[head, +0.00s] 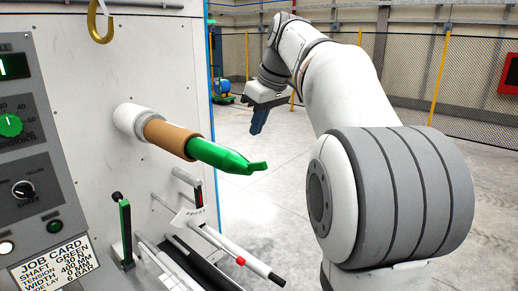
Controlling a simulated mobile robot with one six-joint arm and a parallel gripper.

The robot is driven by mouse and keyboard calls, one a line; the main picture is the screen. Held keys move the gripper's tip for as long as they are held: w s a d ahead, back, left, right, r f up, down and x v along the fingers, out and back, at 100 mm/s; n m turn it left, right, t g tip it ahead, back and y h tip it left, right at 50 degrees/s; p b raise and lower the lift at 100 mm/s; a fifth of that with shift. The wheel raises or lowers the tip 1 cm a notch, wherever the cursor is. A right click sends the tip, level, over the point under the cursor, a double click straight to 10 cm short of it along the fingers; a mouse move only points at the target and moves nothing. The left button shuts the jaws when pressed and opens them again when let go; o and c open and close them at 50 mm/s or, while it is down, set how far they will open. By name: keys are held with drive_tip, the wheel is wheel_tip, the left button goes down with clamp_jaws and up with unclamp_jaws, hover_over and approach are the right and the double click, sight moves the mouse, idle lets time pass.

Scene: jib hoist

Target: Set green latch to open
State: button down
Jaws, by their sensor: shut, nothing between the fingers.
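Two green parts show in the head view, and I cannot tell for sure which is the latch. One is a green upright lever (126,234) with a black knob, standing at the lower left in front of the machine panel. My gripper (257,128) is shut and empty, pointing down above and beyond the shaft tip. It appears apart from both green parts.
A control panel (22,150) with knobs and a job card (52,268) stands at the left. The floor (285,165) beyond is open, with a mesh fence behind.

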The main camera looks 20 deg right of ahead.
hover_over(254, 163)
drive_tip(key=f, duration=0.5)
drive_tip(key=shift+s+d+f, duration=0.1)
drive_tip(key=shift+s+d, duration=0.3)
drive_tip(key=shift+s+d+f+p, duration=0.1)
drive_tip(key=shift+s+f+p, duration=0.15)
drive_tip(key=shift+f, duration=0.4)
